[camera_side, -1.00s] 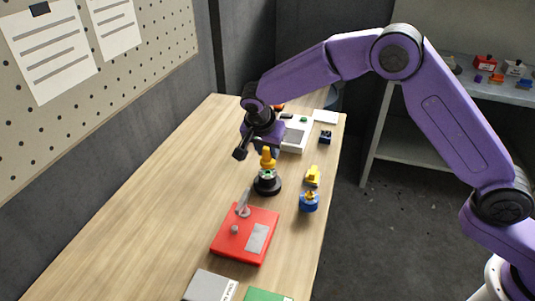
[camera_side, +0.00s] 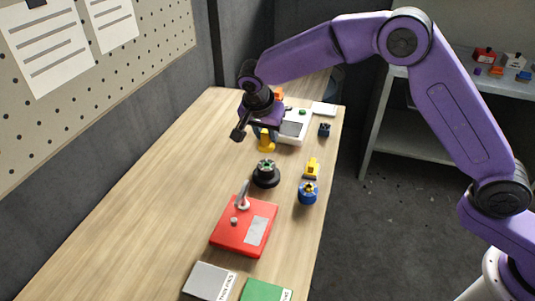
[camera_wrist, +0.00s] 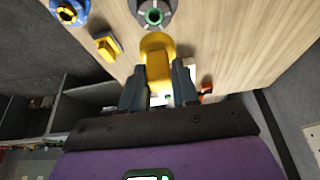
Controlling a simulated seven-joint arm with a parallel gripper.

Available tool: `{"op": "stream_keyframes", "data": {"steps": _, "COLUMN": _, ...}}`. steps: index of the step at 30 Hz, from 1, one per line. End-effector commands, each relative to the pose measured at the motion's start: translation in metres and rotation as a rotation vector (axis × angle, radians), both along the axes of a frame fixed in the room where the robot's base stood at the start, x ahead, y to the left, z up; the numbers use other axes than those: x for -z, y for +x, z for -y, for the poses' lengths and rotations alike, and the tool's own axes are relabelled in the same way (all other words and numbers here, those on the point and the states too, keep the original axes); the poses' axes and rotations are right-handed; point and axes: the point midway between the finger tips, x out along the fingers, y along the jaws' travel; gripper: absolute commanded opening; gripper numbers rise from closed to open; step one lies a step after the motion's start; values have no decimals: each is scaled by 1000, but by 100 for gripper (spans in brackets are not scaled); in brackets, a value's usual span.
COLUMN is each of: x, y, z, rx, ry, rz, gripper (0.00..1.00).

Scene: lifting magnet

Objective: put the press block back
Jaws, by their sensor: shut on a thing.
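My gripper (camera_side: 267,129) is shut on a yellow-orange piece (camera_side: 266,143), which looks to be the press block. In the wrist view my gripper (camera_wrist: 160,90) has a finger on each side of the yellow-orange piece (camera_wrist: 157,62), whose round end points away from my wrist. A round black base (camera_side: 265,178) with a green centre stands on the table in front of it, apart from the held piece. The black base also shows at the top of the wrist view (camera_wrist: 154,14). I cannot tell how high the piece hangs above the table.
A small yellow block (camera_side: 311,169) and a round blue part (camera_side: 308,194) stand right of the base. A red box (camera_side: 244,228) with a silver lever is nearer the camera. A white device (camera_side: 295,126) is behind my gripper. Free wood lies to the left.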

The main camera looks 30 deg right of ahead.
Motion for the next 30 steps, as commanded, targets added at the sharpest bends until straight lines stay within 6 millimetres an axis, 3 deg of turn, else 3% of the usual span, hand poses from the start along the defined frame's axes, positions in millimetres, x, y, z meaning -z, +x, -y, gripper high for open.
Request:
{"op": "stream_keyframes", "data": {"steps": 8, "x": -9, "y": -13, "z": 27, "rx": -8, "ry": -2, "rz": 5, "gripper": 0}}
{"op": "stream_keyframes", "data": {"steps": 15, "x": -17, "y": -44, "z": 74, "rx": -29, "ry": -3, "rz": 6, "gripper": 0}}
{"op": "stream_keyframes", "data": {"steps": 21, "x": -20, "y": -69, "z": 103, "rx": -46, "ry": -1, "rz": 3, "gripper": 0}}
{"op": "stream_keyframes", "data": {"steps": 26, "x": -19, "y": -79, "z": 115, "rx": -53, "ry": 0, "rz": 1, "gripper": 0}}
{"op": "stream_keyframes", "data": {"steps": 30, "x": -15, "y": -74, "z": 115, "rx": -55, "ry": 0, "rz": 0, "gripper": 0}}
